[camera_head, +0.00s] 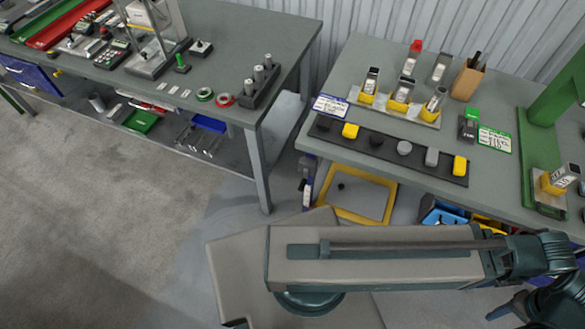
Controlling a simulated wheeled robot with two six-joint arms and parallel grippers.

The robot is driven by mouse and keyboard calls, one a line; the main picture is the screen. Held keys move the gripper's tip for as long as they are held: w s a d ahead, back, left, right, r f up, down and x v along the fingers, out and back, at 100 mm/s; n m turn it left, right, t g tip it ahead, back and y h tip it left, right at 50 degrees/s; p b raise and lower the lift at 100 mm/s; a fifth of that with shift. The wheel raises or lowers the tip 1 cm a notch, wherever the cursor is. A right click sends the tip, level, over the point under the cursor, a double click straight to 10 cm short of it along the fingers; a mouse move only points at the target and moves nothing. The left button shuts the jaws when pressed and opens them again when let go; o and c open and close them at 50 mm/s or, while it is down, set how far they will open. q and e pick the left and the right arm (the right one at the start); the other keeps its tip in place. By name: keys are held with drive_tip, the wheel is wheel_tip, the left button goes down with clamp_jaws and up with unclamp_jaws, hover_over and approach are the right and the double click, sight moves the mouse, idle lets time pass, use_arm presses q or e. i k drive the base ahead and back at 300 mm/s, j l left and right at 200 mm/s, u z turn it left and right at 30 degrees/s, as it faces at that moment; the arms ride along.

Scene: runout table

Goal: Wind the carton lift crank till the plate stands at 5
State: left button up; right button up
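I cannot make out a crank or a scale with a 5 for certain. A metal frame with uprights (172,22) stands on the left table, cut off by the top edge. A pale carton-like box (140,14) shows by it, and a grey base (150,66) lies below. Whether this is the carton lift, and where its plate stands, I cannot tell. A large arm link of mine crosses the bottom of the view.
The left table (225,45) carries a block with grey cylinders (259,84), tape rolls and small devices. The right table (360,65) holds a black strip with yellow and grey knobs (388,149), labelled bottles and a green press (543,125). Open floor (95,220) lies at lower left.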

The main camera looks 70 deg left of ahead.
sight(305, 181)
drive_tip(key=k+j, duration=0.75)
drive_tip(key=k+j+z, duration=0.1)
drive_tip(key=k+j, duration=0.65)
drive_tip(key=k, duration=0.05)
